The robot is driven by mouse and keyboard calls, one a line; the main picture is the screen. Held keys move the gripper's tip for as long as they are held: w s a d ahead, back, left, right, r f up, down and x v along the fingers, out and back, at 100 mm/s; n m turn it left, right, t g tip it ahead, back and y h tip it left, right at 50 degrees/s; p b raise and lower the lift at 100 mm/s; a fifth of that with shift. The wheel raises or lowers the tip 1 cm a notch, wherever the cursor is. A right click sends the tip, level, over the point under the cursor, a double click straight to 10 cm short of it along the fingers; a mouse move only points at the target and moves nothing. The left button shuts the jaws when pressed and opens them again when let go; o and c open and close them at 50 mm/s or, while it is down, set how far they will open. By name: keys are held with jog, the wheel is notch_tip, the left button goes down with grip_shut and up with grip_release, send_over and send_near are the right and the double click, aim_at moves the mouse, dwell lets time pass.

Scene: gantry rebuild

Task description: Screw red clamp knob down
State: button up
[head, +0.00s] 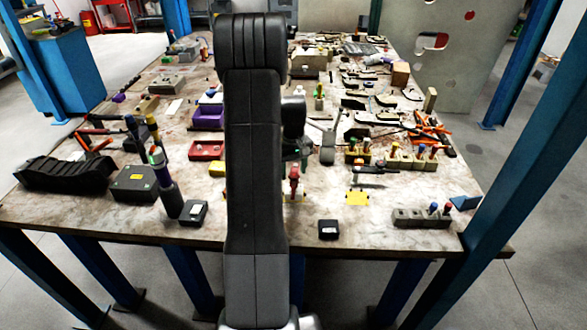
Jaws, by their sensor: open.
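A small red upright piece (293,182), which looks like the red clamp knob, stands near the front middle of the worktable, just right of my upright arm. A pale base shows at its foot. My gripper (297,160) is just above it in the picture, hanging below my dark wrist and partly hidden behind my arm. It looks open and empty. Whether its fingers touch or surround the red piece is too small to tell.
The worktable (85,215) is crowded. A black box (135,184) and red tray (207,151) lie left. Blue posts (530,130) flank the table.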

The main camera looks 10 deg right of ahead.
jog(key=shift+c, duration=0.2)
jog(key=c, duration=0.8)
jog(key=shift+f+m+b, duration=0.1)
jog(key=shift+m+b, duration=0.45)
jog(key=shift+m, duration=0.25)
jog(key=m+b, duration=0.1)
jog(key=m, duration=0.2)
jog(key=shift+d, duration=0.1)
jog(key=o, duration=0.8)
jog(key=shift+o, duration=0.2)
jog(key=shift+r, duration=0.25)
